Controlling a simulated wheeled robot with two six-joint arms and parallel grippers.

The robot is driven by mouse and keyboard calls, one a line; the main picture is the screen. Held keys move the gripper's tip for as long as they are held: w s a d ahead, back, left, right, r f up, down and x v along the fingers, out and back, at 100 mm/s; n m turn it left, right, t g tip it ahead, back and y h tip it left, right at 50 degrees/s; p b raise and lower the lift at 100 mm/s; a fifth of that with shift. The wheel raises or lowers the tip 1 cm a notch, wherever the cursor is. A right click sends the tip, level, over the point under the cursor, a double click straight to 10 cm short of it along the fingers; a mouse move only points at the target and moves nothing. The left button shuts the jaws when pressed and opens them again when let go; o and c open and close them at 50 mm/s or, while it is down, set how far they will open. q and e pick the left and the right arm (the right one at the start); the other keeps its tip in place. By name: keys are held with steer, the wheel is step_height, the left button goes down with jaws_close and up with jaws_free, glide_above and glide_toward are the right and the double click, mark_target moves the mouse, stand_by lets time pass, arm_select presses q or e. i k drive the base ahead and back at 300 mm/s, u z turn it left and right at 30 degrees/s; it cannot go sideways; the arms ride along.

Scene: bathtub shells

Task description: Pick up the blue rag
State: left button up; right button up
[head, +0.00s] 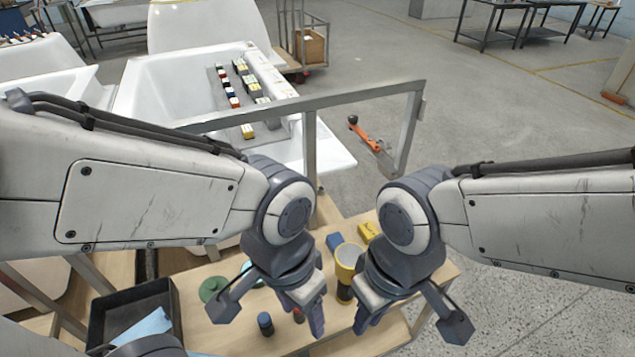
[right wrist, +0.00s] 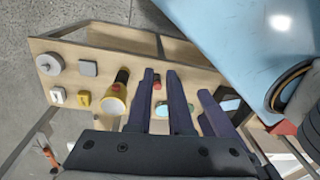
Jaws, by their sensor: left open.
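The blue rag (head: 148,330) is a light blue cloth at the lower left of the head view. It lies at the black tray (head: 128,297), and part of it is hidden at the picture's bottom edge. My left gripper (head: 312,318) is open and empty over the wooden table, well to the right of the rag. My right gripper (head: 369,318) points down beside it, further from the rag. In the right wrist view its fingers (right wrist: 160,100) stand apart with nothing held between them.
The wooden table (head: 235,340) holds a yellow flashlight (head: 347,262), a yellow block (head: 369,231), a green disc (head: 212,289) and a dark blue can (head: 265,323). A metal rail (head: 300,105) and a white tub shell (head: 160,90) stand beyond. Open floor lies right.

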mark_target(332, 241)
steer(key=z, duration=2.05)
steer(key=i, duration=1.25)
steer(key=u, duration=4.05)
